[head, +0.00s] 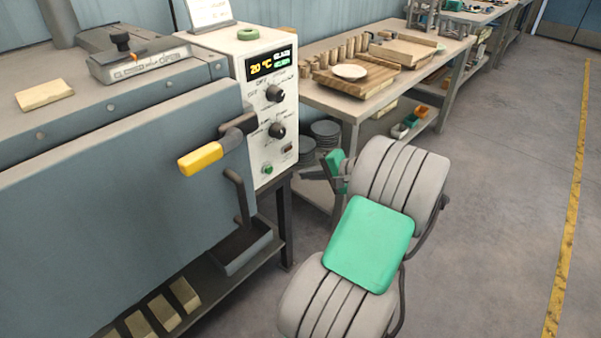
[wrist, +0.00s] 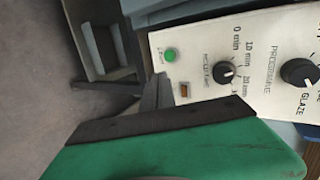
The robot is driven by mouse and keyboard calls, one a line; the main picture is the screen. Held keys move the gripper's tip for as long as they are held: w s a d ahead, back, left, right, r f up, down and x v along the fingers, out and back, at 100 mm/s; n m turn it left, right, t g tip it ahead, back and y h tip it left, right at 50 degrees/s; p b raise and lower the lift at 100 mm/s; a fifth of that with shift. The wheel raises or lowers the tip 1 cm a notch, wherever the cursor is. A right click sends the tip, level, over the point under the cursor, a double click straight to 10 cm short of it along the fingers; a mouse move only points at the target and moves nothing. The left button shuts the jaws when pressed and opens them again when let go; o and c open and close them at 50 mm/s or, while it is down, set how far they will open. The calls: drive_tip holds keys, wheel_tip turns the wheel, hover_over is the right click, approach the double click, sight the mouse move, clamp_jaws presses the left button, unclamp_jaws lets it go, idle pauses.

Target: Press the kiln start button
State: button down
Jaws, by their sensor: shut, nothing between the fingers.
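The kiln's white control panel (head: 262,110) faces my arm. Low on it is a small round green button (head: 267,169), also plain in the wrist view (wrist: 170,55). My gripper (head: 304,173) is shut and empty, a short way right of the button in the head view and apparently apart from it. In the wrist view the grey fingers (wrist: 157,88) show in front of the panel's lower edge, below the button in the picture. Whether the button is lit or pressed in, I cannot tell.
Two black knobs (head: 275,93) and a small rocker switch (head: 287,149) are above the button. The kiln door's yellow handle (head: 201,158) juts out at left. A workbench (head: 345,100) with boards and a plate stands behind my gripper. The floor at right is clear.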

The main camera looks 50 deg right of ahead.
approach(271, 170)
wheel_tip(271, 170, down, 4)
drive_tip(key=w, duration=0.4)
drive_tip(key=w+a+b, duration=0.1)
drive_tip(key=shift+w+r, duration=0.2)
drive_tip(key=shift+r, duration=0.1)
drive_tip(key=shift+w+r, duration=0.1)
